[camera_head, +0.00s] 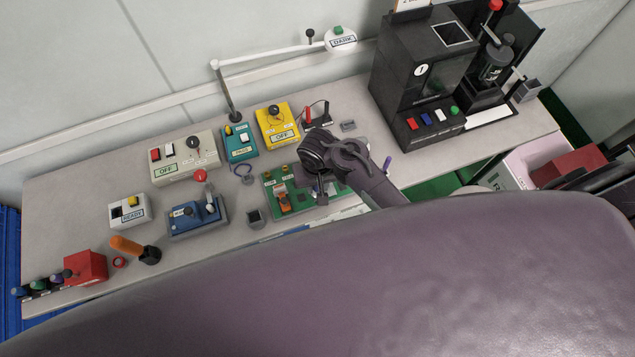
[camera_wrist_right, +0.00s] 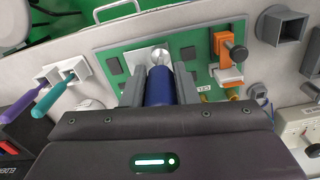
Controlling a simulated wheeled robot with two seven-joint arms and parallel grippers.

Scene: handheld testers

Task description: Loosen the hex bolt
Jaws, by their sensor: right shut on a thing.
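My right gripper (camera_head: 318,190) is over the right part of the green board (camera_head: 298,203) in the head view. In the right wrist view, its two grey fingers (camera_wrist_right: 160,92) are shut on a dark blue cylindrical handle (camera_wrist_right: 159,86). A shiny silver round piece (camera_wrist_right: 159,54) shows just beyond the handle, over a white patch on the board. I cannot tell whether it is the hex bolt's head or the tool's end, nor whether the tool is seated on the bolt. My left gripper is not in view.
An orange clamp-like part (camera_wrist_right: 228,58) stands on the board beside my gripper. Purple (camera_wrist_right: 20,103) and teal (camera_wrist_right: 52,95) handles sit in white holders. Yellow (camera_head: 277,124) and teal (camera_head: 239,143) testers stand behind the board; a large black machine (camera_head: 425,75) stands at right.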

